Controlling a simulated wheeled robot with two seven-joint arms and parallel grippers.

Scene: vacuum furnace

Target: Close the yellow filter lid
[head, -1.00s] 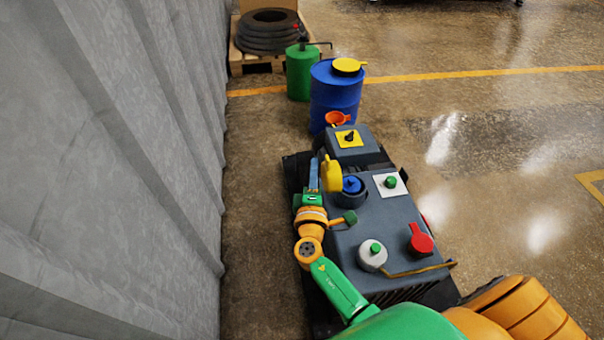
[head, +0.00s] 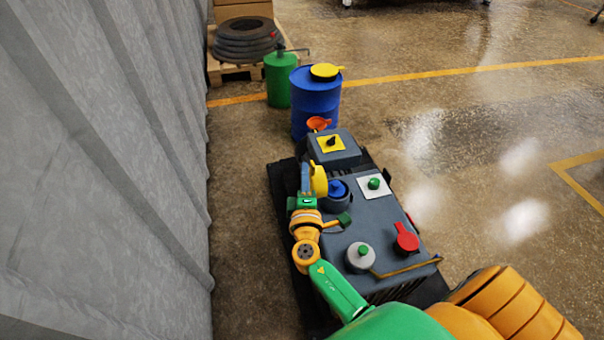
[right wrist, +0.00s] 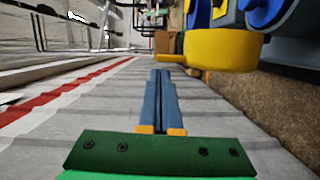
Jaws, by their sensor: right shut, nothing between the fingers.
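The yellow filter lid (head: 319,181) stands upright, tipped open, at the left side of the filter housing with the blue inside (head: 337,190) on the grey machine. My right gripper (head: 305,166) is just left of the lid, its blue fingers pressed together and empty. In the right wrist view the shut fingers (right wrist: 160,73) point forward, and the lid (right wrist: 225,50) is ahead and to the right, its handle tab near the fingertips. I cannot tell whether they touch. My left gripper is not in view.
The grey machine also carries a red handle (head: 406,238), a white cap with a green knob (head: 360,257) and a yellow switch plate (head: 331,143). A blue barrel (head: 315,105) stands behind it. A grey curtain-like wall (head: 110,170) is close on the left; open floor lies right.

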